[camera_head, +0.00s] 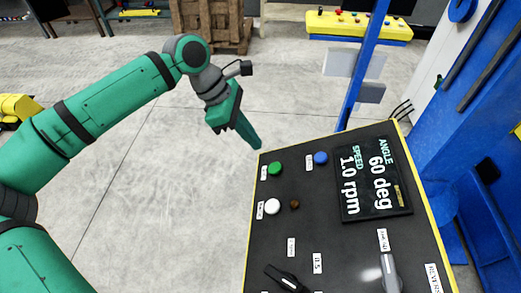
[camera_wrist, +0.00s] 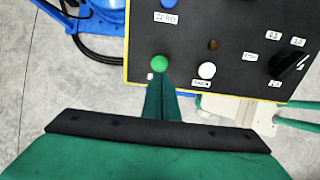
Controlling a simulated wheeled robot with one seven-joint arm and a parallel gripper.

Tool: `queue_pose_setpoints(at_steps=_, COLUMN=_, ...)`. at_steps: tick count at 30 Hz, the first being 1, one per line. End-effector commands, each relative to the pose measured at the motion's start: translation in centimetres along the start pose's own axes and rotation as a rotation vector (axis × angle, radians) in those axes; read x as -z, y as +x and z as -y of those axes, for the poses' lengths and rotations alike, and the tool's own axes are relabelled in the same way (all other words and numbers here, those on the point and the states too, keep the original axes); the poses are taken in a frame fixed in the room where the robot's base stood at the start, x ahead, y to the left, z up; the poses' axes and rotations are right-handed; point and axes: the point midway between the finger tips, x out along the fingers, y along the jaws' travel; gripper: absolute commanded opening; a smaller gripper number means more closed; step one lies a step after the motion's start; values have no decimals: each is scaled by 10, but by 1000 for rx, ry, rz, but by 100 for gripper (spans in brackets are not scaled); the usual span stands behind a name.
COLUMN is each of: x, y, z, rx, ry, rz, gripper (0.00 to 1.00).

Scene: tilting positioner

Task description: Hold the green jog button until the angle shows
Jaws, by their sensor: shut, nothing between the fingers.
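The green jog button (camera_head: 275,168) sits near the left edge of the black control panel (camera_head: 330,240). My gripper (camera_head: 256,145) is shut and empty, its tip just up and left of the button and apart from it in the head view. In the wrist view the green button (camera_wrist: 160,63) is right at the tip of my gripper (camera_wrist: 161,78); contact cannot be told there. The display (camera_head: 372,180) on the panel reads ANGLE 60 deg and SPEED 1.0 rpm.
A blue button (camera_head: 320,157), a white button (camera_head: 272,206) and a small brown lamp (camera_head: 294,204) are close to the green one. A black knob (camera_head: 286,278) and a grey lever (camera_head: 389,272) are nearer. A blue post (camera_head: 362,65) rises behind the panel. Open floor lies to the left.

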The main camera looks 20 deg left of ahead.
Motion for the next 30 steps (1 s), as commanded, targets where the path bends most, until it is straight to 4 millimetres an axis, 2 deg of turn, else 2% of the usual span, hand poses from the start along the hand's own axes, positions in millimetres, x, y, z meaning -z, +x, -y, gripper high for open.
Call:
queue_pose_setpoints(at_steps=3, x=3, y=-16, z=-1, rx=-4, ry=-4, rz=-2, gripper=0)
queue_pose_setpoints(at_steps=9, x=4, y=-28, z=0, rx=-6, ry=-7, rz=-1, gripper=0)
queue_pose_setpoints(at_steps=30, x=1, y=-27, z=-1, rx=-4, ry=-2, rz=-1, gripper=0)
